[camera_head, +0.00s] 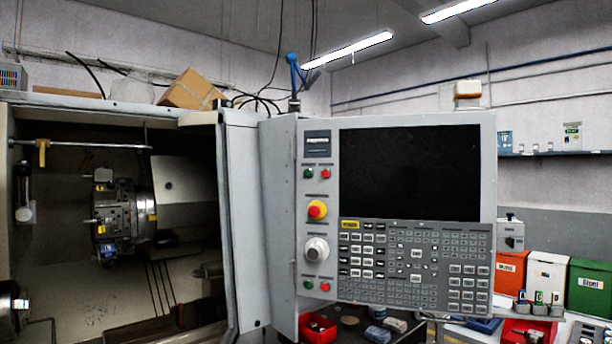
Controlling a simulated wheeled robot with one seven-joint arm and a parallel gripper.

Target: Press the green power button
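The grey control panel (488,215) of the lathe faces me, with a dark screen (410,172). A small green button (308,173) sits at the upper left of the panel, beside a red button (325,173). A second green button (308,285) sits at the lower left, beside another red button (325,287). The labels are too small to read, so I cannot tell from marking which green one is power. My gripper is not in view.
A red and yellow emergency knob (317,210) and a round grey dial (316,249) stick out between the button pairs. A keypad (415,262) lies below the screen. The lathe's open chamber (90,260) is at left. Red bins (318,328) stand below the panel.

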